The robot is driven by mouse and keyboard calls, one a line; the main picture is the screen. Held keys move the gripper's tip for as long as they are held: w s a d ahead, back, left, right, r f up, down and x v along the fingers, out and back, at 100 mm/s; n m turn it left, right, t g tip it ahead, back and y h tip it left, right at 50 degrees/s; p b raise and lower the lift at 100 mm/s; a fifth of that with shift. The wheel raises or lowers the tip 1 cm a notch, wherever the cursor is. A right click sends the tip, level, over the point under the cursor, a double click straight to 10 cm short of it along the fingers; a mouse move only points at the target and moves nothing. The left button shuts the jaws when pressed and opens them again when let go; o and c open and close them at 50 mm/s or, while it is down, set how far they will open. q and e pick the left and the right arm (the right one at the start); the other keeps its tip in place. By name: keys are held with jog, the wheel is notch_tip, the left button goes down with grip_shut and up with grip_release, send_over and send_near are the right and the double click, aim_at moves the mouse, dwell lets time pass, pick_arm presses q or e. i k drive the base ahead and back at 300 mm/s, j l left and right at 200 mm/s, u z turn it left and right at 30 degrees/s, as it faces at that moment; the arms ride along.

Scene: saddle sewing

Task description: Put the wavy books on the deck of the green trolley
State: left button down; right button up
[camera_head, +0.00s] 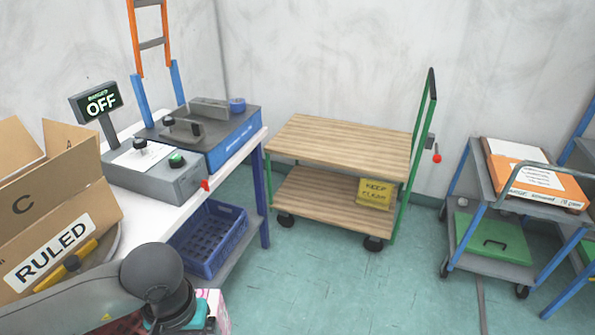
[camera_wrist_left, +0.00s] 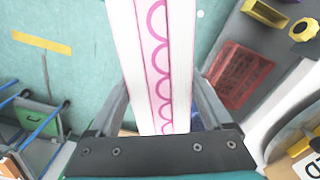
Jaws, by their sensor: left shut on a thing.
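My left gripper (camera_wrist_left: 160,120) is shut on the wavy books (camera_wrist_left: 165,60), a white block with pink wavy lines between its fingers. In the head view, a pink and white corner of the books (camera_head: 220,312) shows at the bottom, beyond my left wrist, over the floor. The fingers are mostly hidden there. The green trolley (camera_head: 416,140) stands at the back middle, with a green handle frame on its right. Its upper wooden deck (camera_head: 340,145) is bare. My right gripper is not in view.
A white table (camera_head: 235,150) at left holds a blue machine (camera_head: 225,135), a grey control box and an open carton (camera_head: 60,225). A blue crate (camera_head: 210,238) sits below. A grey cart (camera_head: 480,190) stands at right. Floor before the trolley is clear.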

aim_at(341, 143)
jog(key=i+j+z, duration=0.1)
jog(key=i+z, duration=0.25)
jog(key=i+j+z, duration=0.35)
jog(key=i, duration=0.2)
jog(key=i+j+z, duration=0.3)
jog(key=z, duration=0.2)
jog(key=i+j+z, duration=0.55)
jog(key=i+j, duration=0.15)
jog(key=i+j+z, duration=0.1)
jog(key=i+j, duration=0.2)
jog(key=j, duration=0.2)
jog(key=i+j, duration=0.5)
